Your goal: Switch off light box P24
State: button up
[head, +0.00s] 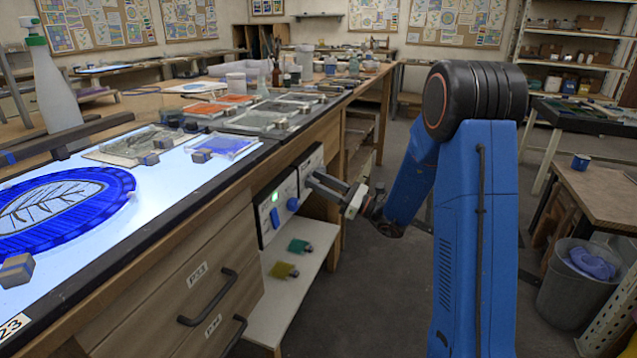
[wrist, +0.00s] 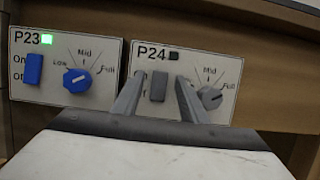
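The P24 control panel (wrist: 148,55) has a grey rocker switch (wrist: 158,88), a grey dial (wrist: 210,97) and a small indicator (wrist: 173,56) that looks dark. My gripper (wrist: 159,80) is open, with one finger at each side of the grey switch and nothing visibly held. I cannot tell whether the fingers touch the panel. In the head view my gripper (head: 322,188) is in front of the P24 panel (head: 311,165) on the bench front.
The P23 panel (wrist: 50,105), directly left, has a lit green indicator (wrist: 47,39), a blue switch (wrist: 33,69) and a blue dial (wrist: 77,80). A low shelf (head: 290,300) under the panels holds green and yellow pieces. A lit light box (head: 190,172) is on the bench top.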

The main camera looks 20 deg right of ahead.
jog(key=v, duration=1.7)
jog(key=shift+d, duration=0.2)
jog(key=shift+s, duration=0.1)
